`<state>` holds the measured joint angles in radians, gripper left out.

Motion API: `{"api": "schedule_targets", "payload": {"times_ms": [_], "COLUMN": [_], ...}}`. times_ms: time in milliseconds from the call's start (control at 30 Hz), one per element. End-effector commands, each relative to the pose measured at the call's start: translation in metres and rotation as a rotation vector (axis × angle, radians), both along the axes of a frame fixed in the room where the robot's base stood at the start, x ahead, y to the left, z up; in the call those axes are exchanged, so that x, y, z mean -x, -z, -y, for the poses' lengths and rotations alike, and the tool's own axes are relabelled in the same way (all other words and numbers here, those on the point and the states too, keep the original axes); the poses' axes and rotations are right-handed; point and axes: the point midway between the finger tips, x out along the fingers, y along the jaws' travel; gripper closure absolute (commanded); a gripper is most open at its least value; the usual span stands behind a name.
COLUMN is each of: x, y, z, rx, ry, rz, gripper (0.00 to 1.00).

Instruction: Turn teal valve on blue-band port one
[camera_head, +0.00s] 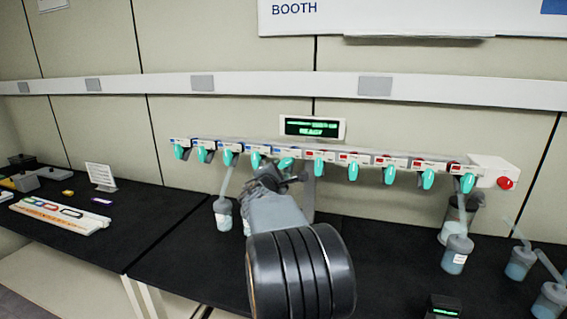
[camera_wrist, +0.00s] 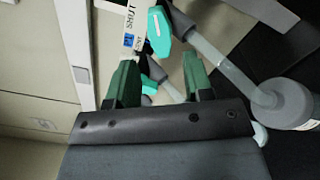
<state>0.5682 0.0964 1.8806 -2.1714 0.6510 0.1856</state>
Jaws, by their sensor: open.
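A row of ports with teal valves runs along a pale rail (camera_head: 335,150). The labels at the left carry blue bands and those at the right red ones. Which port is number one is too small to read. My gripper (camera_head: 283,178) is at the rail, left of its middle, and hides part of the ports there. In the wrist view my gripper (camera_wrist: 160,72) has its two green fingers apart. A teal valve (camera_wrist: 158,30) lies just beyond the fingertips, beside a label (camera_wrist: 132,28) with a blue mark and the word SHUT. A second teal piece (camera_wrist: 149,86) shows between the fingers.
A flask (camera_head: 223,213) hangs by a tube left of my arm; a flask (camera_wrist: 288,104) on a tube is at the right in the wrist view. Several flasks (camera_head: 457,254) are at the right. A display (camera_head: 312,128) reads READY. A red button (camera_head: 506,183) ends the rail.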

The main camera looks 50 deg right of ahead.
Motion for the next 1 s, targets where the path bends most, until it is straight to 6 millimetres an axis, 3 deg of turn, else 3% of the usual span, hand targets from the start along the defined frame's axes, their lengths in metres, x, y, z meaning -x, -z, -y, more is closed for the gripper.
{"api": "schedule_targets", "payload": {"times_ms": [200, 400, 833, 1000], "x": [-0.016, -0.024, -0.026, -0.026], "y": [-0.001, -0.001, 0.0, 0.0], "z": [0.031, 0.047, 0.051, 0.051], "rx": [-0.002, -0.002, -0.001, -0.001], "ry": [0.002, 0.002, 0.001, 0.001], "rz": [0.0, 0.001, 0.002, 0.002], "gripper": [0.53, 0.53, 0.53, 0.69]}}
